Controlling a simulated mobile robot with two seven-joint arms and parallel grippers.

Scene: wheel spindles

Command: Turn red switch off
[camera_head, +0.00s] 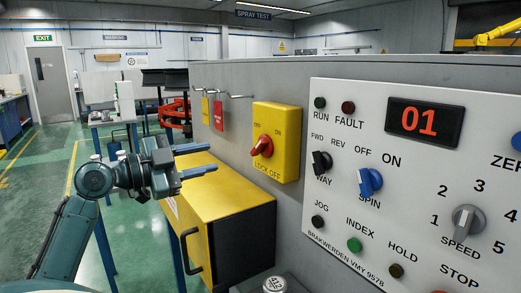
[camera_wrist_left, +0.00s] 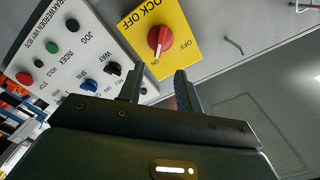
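The red switch (camera_head: 262,146) is a rotary knob on a yellow plate (camera_head: 288,130) marked LOCK OFF, on the grey wall panel. In the head view its handle is tilted, with its lower end to the left. The knob also shows in the left wrist view (camera_wrist_left: 160,40), beyond the fingertips. My left gripper (camera_head: 212,160) is open and empty, left of the switch and apart from it. Its two fingers also show in the left wrist view (camera_wrist_left: 158,75). My right gripper is not in view.
A white control panel (camera_head: 391,195) with several knobs and buttons is right of the yellow plate. A yellow-topped cabinet (camera_head: 225,195) stands below it. Hooks with a yellow tag (camera_head: 205,110) and a red tag (camera_head: 218,114) are to the left. Green floor is open at far left.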

